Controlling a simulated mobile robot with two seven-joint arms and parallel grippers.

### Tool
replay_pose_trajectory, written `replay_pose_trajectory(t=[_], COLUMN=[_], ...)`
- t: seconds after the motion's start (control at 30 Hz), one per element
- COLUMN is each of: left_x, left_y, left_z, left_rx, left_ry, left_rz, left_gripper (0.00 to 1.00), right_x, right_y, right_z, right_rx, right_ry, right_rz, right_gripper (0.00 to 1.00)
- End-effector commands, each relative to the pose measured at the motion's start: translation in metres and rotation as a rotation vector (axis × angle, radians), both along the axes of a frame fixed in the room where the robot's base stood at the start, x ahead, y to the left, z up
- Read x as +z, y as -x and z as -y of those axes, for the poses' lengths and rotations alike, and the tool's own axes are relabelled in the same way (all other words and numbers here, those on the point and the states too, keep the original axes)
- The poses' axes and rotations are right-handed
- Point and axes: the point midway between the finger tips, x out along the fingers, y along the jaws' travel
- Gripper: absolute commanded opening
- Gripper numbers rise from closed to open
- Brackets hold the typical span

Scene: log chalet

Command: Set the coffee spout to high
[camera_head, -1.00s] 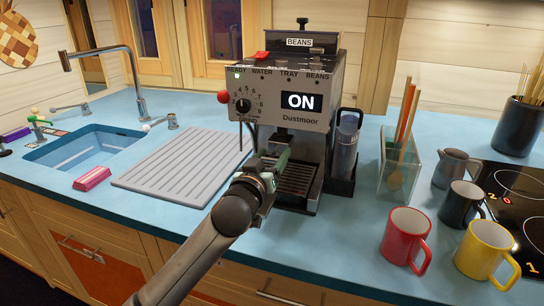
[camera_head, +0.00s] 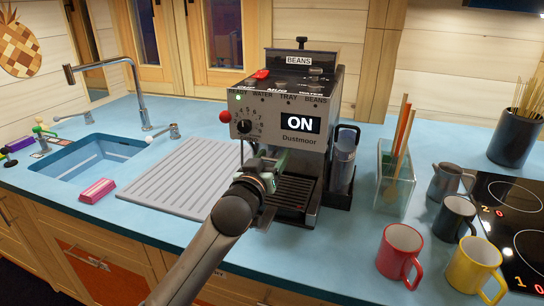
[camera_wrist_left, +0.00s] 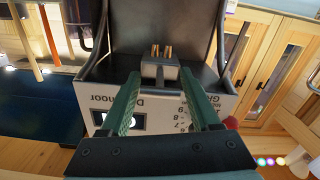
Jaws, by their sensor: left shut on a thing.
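The grey coffee machine (camera_head: 297,103) stands on the blue counter, its display reading ON. Its spout, a small grey block with brass nozzles, shows in the left wrist view (camera_wrist_left: 160,70). My left gripper (camera_head: 265,163) reaches in under the machine's front panel, above the drip tray (camera_head: 292,193). In the left wrist view its green fingers (camera_wrist_left: 158,88) lie on both sides of the spout and are shut on it. In the head view, the gripper and panel largely hide the spout. My right gripper is not in view.
A glass holder with wooden utensils (camera_head: 396,178) stands right of the machine. Red (camera_head: 397,252), yellow (camera_head: 470,268) and black (camera_head: 453,218) mugs stand near the hob (camera_head: 520,205). A ribbed drainboard (camera_head: 180,178) and sink (camera_head: 95,160) lie left.

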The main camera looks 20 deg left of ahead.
Motion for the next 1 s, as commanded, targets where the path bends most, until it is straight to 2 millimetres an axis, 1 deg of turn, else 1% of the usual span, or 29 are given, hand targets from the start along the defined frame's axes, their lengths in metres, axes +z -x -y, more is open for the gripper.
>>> replay_pose_trajectory(t=[0.03, 0.07, 0.3, 1.0], left_x=[0.0088, 0.0091, 0.0082, 0.0066], left_y=[0.0000, 0.0000, 0.0001, 0.0005], left_z=[-0.0010, -0.0011, -0.0002, 0.0016], left_rx=[0.001, 0.001, -0.001, -0.005], left_ry=[-0.001, -0.001, 0.001, 0.003], left_rz=[0.020, 0.021, 0.020, 0.016], left_gripper=[0.00, 0.65, 0.92, 0.92], right_x=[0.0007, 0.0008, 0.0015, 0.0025], right_y=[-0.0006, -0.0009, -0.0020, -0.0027], right_z=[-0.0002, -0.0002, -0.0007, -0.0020], right_rx=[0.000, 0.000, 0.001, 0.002], right_ry=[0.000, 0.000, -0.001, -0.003], right_rz=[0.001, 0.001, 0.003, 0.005], right_gripper=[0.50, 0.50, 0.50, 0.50])
